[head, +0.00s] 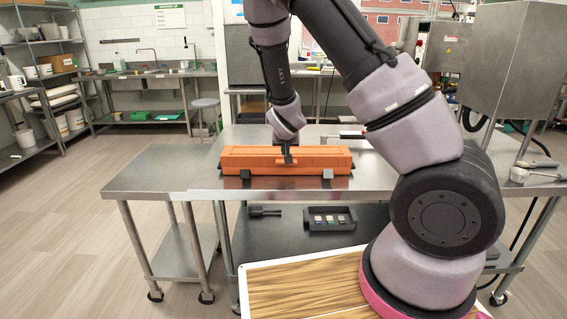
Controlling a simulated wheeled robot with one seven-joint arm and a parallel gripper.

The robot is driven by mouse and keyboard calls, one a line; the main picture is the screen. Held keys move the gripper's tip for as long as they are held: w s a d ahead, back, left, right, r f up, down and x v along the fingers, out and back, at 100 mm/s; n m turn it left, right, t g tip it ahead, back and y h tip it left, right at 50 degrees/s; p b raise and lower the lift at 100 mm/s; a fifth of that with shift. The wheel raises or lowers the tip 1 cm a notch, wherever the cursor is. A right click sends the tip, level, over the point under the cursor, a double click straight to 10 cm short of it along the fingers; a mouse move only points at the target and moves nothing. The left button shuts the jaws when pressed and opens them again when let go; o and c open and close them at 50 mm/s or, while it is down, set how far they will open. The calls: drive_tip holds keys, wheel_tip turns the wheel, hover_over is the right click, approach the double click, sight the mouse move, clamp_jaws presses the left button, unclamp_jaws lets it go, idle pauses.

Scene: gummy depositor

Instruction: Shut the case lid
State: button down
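My arm comes in from the right and hides part of the table behind.
The steel table (205,191) has a lower shelf with a dark tray (330,219) of small items. Tools (535,170) lie at the right, below a large steel machine (510,60). A stool (205,104) stands behind.

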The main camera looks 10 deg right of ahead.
drive_tip(key=s+a+f, duration=0.2)
drive_tip(key=s+f, duration=0.1)
drive_tip(key=s, duration=0.5)
drive_tip(key=s+d+r+m+g+y, duration=0.1)
drive_tip(key=s+d+r+y, duration=0.15)
drive_tip(key=r, duration=0.75)
drive_tip(key=s+d+r+m+g+y, duration=0.15)
drive_tip(key=s+r, duration=0.25)
drive_tip(key=r, duration=0.6)
drive_tip(key=s+d+r, duration=0.2)
drive_tip(key=s+r, duration=0.5)
drive_tip(key=s, duration=0.1)
drive_tip(key=s+d+r+t, duration=0.1)
drive_tip(key=s+d+r, duration=0.1)
drive_tip(key=s+r, duration=0.5)
drive_tip(key=shift+s+d+r+n, duration=0.25)
drive_tip(key=shift+s+d+n, duration=0.15)
drive_tip(key=shift+s, duration=0.1)
